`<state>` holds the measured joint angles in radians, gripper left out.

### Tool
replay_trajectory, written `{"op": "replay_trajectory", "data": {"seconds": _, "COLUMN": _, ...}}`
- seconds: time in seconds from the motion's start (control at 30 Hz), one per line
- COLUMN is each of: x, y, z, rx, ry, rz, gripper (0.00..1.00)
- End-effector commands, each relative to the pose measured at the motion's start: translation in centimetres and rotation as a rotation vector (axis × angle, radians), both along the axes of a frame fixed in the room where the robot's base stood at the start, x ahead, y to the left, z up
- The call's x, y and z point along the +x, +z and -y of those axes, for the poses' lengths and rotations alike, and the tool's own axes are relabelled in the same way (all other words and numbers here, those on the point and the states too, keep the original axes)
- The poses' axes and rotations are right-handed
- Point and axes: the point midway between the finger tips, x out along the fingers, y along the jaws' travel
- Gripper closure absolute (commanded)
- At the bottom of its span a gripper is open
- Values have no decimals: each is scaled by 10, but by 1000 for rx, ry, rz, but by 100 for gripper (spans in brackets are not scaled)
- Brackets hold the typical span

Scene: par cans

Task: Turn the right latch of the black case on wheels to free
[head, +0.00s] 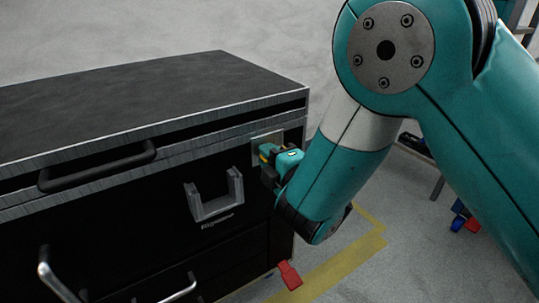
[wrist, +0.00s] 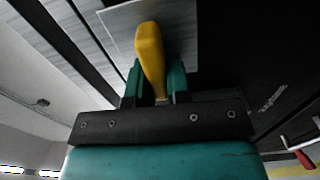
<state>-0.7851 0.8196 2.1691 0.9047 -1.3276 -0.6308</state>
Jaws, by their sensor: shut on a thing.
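The black case (head: 120,100) with metal-edged lid fills the left of the head view. Its right latch has a yellow handle (wrist: 150,52) on a pale metal plate (wrist: 118,22), seen in the wrist view. In the head view the plate (head: 262,138) is at the case front's right end, mostly behind my gripper. My gripper (wrist: 155,78) is shut on the yellow handle, one finger on each side. In the head view my gripper (head: 268,166) is up against the case front. The handle's root and exact turn angle are hard to judge.
A black bar handle (head: 97,167) and a grey bracket (head: 215,198) project from the case front, left of my gripper. Lower down are silver handles (head: 55,280) and a red lever (head: 290,275). Floor with yellow tape (head: 340,262) lies open at right.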

Motion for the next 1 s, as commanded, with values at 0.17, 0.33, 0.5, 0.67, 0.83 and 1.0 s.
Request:
{"op": "replay_trajectory", "data": {"seconds": 0.17, "x": -1, "y": -3, "z": 0, "rx": -42, "ry": 0, "rz": 22, "gripper": 100}}
{"op": "replay_trajectory", "data": {"seconds": 0.33, "x": -1, "y": -3, "z": 1, "rx": -57, "ry": 0, "rz": 33, "gripper": 100}}
{"op": "replay_trajectory", "data": {"seconds": 0.5, "x": -1, "y": -3, "z": 1, "rx": -60, "ry": -1, "rz": 34, "gripper": 100}}
{"op": "replay_trajectory", "data": {"seconds": 0.67, "x": -1, "y": -3, "z": 1, "rx": -60, "ry": -1, "rz": 34, "gripper": 100}}
{"op": "replay_trajectory", "data": {"seconds": 0.83, "x": 0, "y": -3, "z": 1, "rx": -58, "ry": -1, "rz": 34, "gripper": 57}}
{"op": "replay_trajectory", "data": {"seconds": 1.0, "x": 0, "y": -2, "z": 0, "rx": -56, "ry": -1, "rz": 35, "gripper": 57}}
